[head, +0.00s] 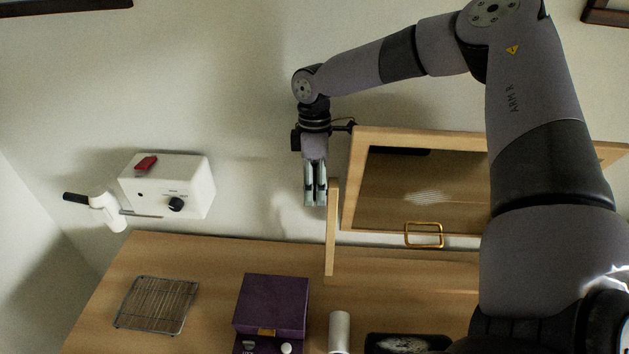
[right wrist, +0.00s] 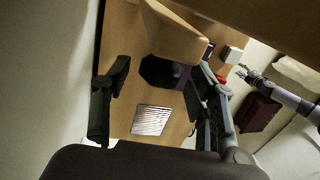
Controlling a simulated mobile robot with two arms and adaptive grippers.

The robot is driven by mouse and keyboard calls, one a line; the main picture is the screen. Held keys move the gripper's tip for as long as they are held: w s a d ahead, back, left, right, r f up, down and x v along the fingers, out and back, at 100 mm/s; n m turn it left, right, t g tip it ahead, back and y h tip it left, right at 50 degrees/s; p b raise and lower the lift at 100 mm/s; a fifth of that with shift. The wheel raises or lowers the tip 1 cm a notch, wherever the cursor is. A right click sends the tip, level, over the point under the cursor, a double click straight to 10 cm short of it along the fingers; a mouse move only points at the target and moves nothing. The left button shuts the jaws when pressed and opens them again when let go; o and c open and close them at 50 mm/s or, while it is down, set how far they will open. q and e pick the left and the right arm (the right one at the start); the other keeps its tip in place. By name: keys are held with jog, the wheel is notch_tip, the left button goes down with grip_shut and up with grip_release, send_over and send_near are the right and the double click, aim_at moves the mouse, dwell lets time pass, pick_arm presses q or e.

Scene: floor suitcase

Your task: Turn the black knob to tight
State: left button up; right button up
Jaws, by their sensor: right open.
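The black knob (head: 176,204) sits on the front of a white box (head: 190,180) at the left in the head view. Small markings by the knob are too small to read. A red switch (head: 146,163) is on the box's upper face. My right gripper (head: 315,197) points down, well to the right of the knob and apart from it, beside a wooden upright. In the right wrist view its fingers (right wrist: 165,105) are spread, with nothing held between them. A grey arm at the right of that view looks like my left; its gripper (right wrist: 244,73) is too small to judge.
A wooden frame with a brass handle (head: 424,235) stands right of my right gripper. On the wooden counter are a wire rack (head: 157,305), a purple box (head: 271,303) and a pale cylinder (head: 339,330). A black-handled white part (head: 105,208) juts left of the white box.

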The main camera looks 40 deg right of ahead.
jog(key=shift+f, duration=0.1)
jog(key=shift+c, duration=0.4)
jog(key=c, duration=1.1)
jog(key=shift+o, duration=0.2)
jog(key=shift+f+b, duration=0.1)
jog(key=shift+b, duration=0.25)
jog(key=t+h+b, duration=0.1)
jog(key=b, duration=0.1)
jog(key=t+h+b, duration=0.1)
jog(key=b, duration=0.1)
jog(key=shift+s+a+f+t, duration=0.1)
jog(key=shift+s+a+t, duration=0.1)
jog(key=shift+a+t, duration=0.1)
jog(key=shift+r+t+h+b, duration=0.2)
jog(key=shift+t+h+b, duration=0.1)
jog(key=shift+b, duration=0.05)
jog(key=shift+d, duration=0.1)
